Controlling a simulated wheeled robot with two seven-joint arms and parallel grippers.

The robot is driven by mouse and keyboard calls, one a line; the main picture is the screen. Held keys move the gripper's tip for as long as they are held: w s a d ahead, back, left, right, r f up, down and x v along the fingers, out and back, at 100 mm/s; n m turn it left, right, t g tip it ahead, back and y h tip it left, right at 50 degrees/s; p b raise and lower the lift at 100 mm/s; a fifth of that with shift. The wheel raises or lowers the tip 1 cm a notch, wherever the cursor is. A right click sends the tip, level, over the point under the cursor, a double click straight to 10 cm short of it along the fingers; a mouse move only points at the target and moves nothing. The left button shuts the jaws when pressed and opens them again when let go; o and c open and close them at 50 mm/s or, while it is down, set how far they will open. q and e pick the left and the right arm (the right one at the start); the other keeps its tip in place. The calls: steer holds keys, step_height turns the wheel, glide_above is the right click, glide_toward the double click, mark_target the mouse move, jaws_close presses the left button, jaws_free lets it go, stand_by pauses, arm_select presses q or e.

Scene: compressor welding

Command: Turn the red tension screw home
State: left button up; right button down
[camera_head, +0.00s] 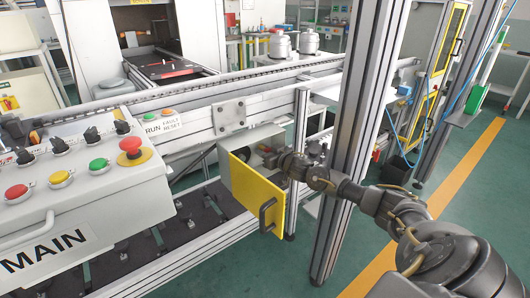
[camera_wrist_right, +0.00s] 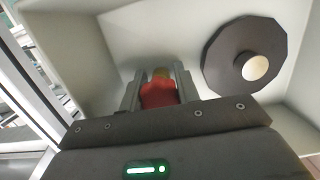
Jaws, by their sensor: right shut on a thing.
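The red tension screw (camera_wrist_right: 158,94) shows in the right wrist view between the two grey fingers of my right gripper (camera_wrist_right: 158,84). The fingers are shut on it, one at each side, and a brassy end shows just beyond the red part. The screw is inside a pale box; how deep it sits cannot be told. In the head view my right gripper (camera_head: 271,159) reaches into the pale box (camera_head: 256,138) behind an open yellow door (camera_head: 252,192). The screw is hidden there. My left gripper is not in view.
A dark disc (camera_wrist_right: 222,62) with a cream hub is beside the screw, to its right. A MAIN control panel (camera_head: 110,180) with buttons is at left. Open green floor lies at right.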

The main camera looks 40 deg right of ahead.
steer(key=m+p, duration=0.1)
steer(key=p, duration=0.1)
steer(key=shift+r+m+p, duration=0.25)
steer(key=shift+m+p, duration=0.05)
steer(key=shift+m, duration=0.5)
steer(key=shift+f+p, duration=0.25)
steer(key=shift+p, duration=0.05)
steer(key=shift+a+r+m+y+p, duration=0.15)
steer(key=shift+m+y+p, duration=0.1)
steer(key=shift+m+p, duration=0.3)
steer(key=shift+d+r+m+y+p, duration=0.1)
steer(key=shift+m+y+p, duration=0.15)
steer(key=shift+m+p, duration=0.25)
steer(key=shift+m, duration=0.45)
steer(key=shift+f, duration=0.2)
